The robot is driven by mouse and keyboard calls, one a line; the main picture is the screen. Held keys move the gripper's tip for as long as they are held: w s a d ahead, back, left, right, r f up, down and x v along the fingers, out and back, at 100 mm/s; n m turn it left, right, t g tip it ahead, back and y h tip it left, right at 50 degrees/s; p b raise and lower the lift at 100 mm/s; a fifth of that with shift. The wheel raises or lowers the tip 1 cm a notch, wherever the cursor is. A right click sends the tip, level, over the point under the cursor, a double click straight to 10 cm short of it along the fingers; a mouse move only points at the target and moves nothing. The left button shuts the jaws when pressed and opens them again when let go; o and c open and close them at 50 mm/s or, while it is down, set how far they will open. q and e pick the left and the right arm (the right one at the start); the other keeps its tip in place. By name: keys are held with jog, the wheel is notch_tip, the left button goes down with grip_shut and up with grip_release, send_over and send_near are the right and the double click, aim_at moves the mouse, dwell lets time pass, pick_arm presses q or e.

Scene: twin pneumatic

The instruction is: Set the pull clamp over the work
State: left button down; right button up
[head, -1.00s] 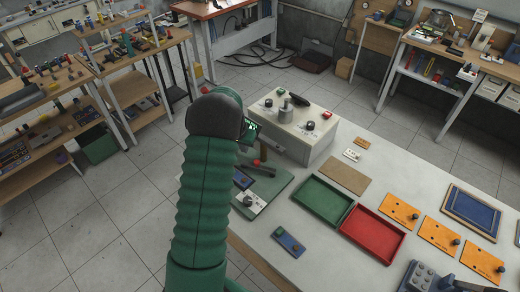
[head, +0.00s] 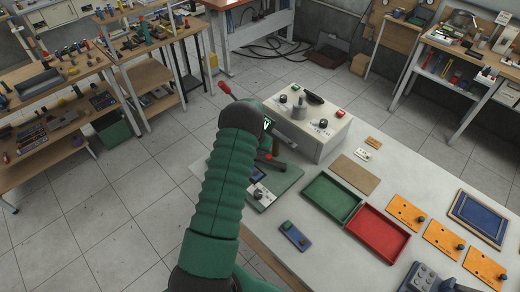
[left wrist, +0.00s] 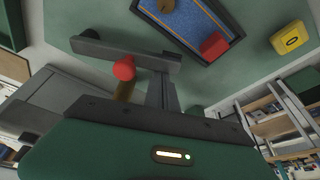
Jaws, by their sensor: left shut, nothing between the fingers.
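My left gripper (left wrist: 165,88) is shut and empty in the left wrist view, with its green housing across the bottom. In the head view my left wrist hides its fingers. Beyond the fingers lies a dark bar with a red knob (left wrist: 123,68) on a brownish stem, which looks like the pull clamp; whether the fingers touch it I cannot tell. The red knob and bar also show in the head view (head: 268,156), over a green base plate (head: 284,184). A blue piece in a dark frame (left wrist: 203,22), probably the work, lies beside the bar, with a red block on it.
A grey control box (head: 305,128) stands just behind the plate. A green tray (head: 331,197) and a red tray (head: 376,234) lie to the right, with orange plates (head: 443,237) beyond. A red-tipped lever (head: 224,87) sticks out behind my wrist. Floor is free at the left.

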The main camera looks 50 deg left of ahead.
pick_arm(q)
jog(key=shift+s+d+r, duration=0.1)
jog(key=shift+s+d+f+n, duration=0.1)
jog(key=shift+s+f+n, duration=0.1)
jog(key=shift+n, duration=0.2)
jog(key=shift+s+d+n+g+y, duration=0.15)
jog(key=shift+s+d+n+y, duration=0.05)
jog(key=shift+s+n, duration=0.3)
jog(key=shift+s+d+n+g+y, duration=0.15)
jog(key=shift+s+d+n+y, duration=0.05)
jog(key=shift+s+n, duration=0.25)
jog(key=s+d+n, duration=0.1)
jog(key=n, duration=0.1)
jog(key=shift+s+d+n+g+y+b, duration=0.3)
jog(key=shift+s+d+n, duration=0.05)
jog(key=shift+s+d, duration=0.05)
jog(key=shift+s+d+r, duration=0.1)
jog(key=shift+s+d, duration=0.25)
jog(key=shift+s, duration=0.1)
